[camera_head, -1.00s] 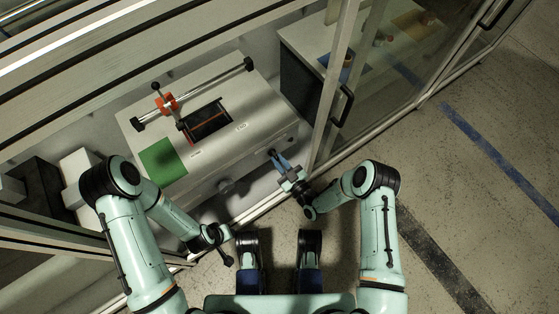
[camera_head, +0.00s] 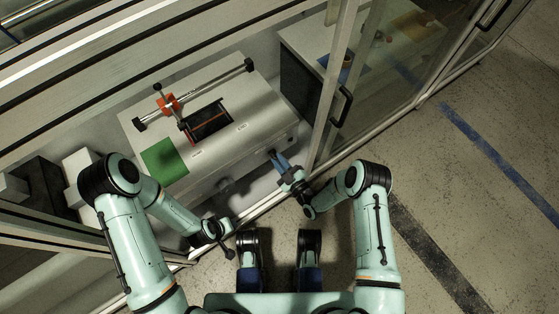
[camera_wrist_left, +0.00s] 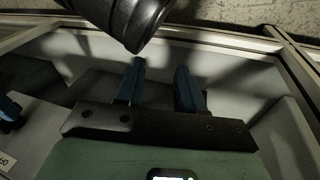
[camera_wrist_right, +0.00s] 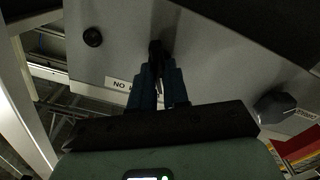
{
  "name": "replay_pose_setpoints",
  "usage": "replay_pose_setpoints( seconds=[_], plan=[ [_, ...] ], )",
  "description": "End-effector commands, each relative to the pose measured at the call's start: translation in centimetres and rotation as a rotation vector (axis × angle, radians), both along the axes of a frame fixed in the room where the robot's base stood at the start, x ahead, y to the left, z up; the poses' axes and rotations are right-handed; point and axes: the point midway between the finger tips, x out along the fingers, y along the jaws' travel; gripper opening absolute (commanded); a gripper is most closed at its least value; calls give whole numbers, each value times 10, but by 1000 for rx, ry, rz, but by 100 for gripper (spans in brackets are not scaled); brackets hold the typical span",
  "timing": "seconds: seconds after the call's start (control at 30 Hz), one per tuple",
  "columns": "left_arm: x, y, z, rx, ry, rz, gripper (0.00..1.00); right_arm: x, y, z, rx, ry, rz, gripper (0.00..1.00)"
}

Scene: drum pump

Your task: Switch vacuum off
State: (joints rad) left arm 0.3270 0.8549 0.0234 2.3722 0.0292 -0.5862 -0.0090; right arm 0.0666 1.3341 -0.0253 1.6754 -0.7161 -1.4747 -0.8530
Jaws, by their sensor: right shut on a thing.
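My right gripper (camera_head: 275,156) reaches to the front face of the light grey machine (camera_head: 270,100), close to its right end. In the right wrist view its blue fingers (camera_wrist_right: 158,82) are closed around a small black knob or lever (camera_wrist_right: 155,50) on the grey panel. A label beginning "NO" (camera_wrist_right: 117,84) sits beside it, partly hidden by the fingers. The knob's exact angle is hard to tell. My left gripper (camera_wrist_left: 160,80) has its blue fingers apart with nothing between them in the left wrist view. In the head view its fingers are not clear.
A second dark knob (camera_wrist_right: 275,105) sits on the panel in the right wrist view. A green square (camera_head: 164,160) and a black-framed opening (camera_head: 208,122) lie on the machine's top. A glazed door frame (camera_head: 328,100) stands just right of my right gripper.

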Motion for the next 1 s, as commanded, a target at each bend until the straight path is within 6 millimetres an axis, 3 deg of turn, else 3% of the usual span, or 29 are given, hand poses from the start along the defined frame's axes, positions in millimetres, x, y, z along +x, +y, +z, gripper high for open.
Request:
replay_pose_setpoints(
  seconds=[0.17, 0.2, 0.27, 0.67, 0.83, 1.0],
  plan=[
    [0, 0, 0, 0, 0, 0, 38, 2, 1, 1, -2, -6, 0, 0],
    [0, 0, 0, 0, 0, 0, 38, 2, 1, 1, -2, -6, 0, 22],
    [0, 0, 0, 0, 0, 0, 38, 2, 1, 1, -1, -5, 0, 40],
    [2, 0, 4, 1, -9, 0, 38, -5, -4, 0, 0, 0, 1, 40],
    [13, -3, 18, 0, -45, -4, 38, -29, -20, 1, -1, 3, -1, 40],
    [-5, -11, 26, -22, 3, -20, 38, -62, -43, 2, -1, 2, -2, 40]
  ],
)
